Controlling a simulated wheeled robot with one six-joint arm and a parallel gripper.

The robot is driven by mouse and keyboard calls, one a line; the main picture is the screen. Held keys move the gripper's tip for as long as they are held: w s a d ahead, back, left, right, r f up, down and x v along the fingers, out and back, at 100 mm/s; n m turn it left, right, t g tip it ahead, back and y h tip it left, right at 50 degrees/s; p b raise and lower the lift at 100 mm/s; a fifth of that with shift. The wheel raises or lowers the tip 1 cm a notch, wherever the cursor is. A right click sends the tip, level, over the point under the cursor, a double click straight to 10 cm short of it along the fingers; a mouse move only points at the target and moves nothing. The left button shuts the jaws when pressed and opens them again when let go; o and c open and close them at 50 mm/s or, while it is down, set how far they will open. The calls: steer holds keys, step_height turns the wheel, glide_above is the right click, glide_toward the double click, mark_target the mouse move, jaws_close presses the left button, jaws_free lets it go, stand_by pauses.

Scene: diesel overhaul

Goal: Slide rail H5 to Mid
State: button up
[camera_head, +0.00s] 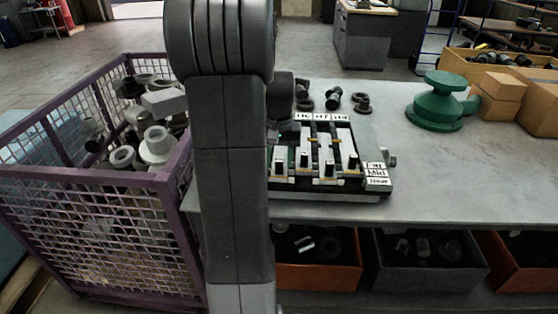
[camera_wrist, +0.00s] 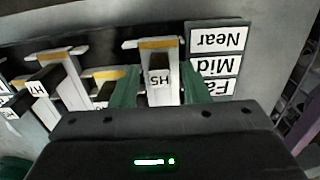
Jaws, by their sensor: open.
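The rail block (camera_head: 330,165) with several sliding rails sits on the grey bench in the head view. In the wrist view, rail H5 (camera_wrist: 158,58) is a white bar with a yellow band and an upright tab marked H5. My gripper (camera_wrist: 160,82) is open, with one green finger on each side of the H5 tab. I cannot tell if either finger touches it. The label plate (camera_wrist: 216,64) reads Near, Mid and Far, upside down, to the right of H5. The yellow band shows about level with Near. My arm hides the gripper and H5 in the head view.
Rail H7 (camera_wrist: 55,75) and another rail (camera_wrist: 104,78) are left of H5 in the wrist view. A purple mesh crate (camera_head: 100,235) of parts stands left of the bench.

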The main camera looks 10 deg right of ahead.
mark_target(280, 153)
steer(key=shift+f, duration=0.6)
jaws_close()
steer(key=shift+w+d+p, duration=0.25)
steer(key=shift+w+p, duration=0.05)
steer(key=shift+w, duration=0.6)
steer(key=shift+w+d+p, duration=0.25)
steer(key=shift+w+p, duration=0.05)
steer(key=shift+w, duration=0.55)
jaws_free()
step_height(280, 153, up, 14)
steer(key=shift+b, duration=0.35)
steer(key=shift+f, duration=0.15)
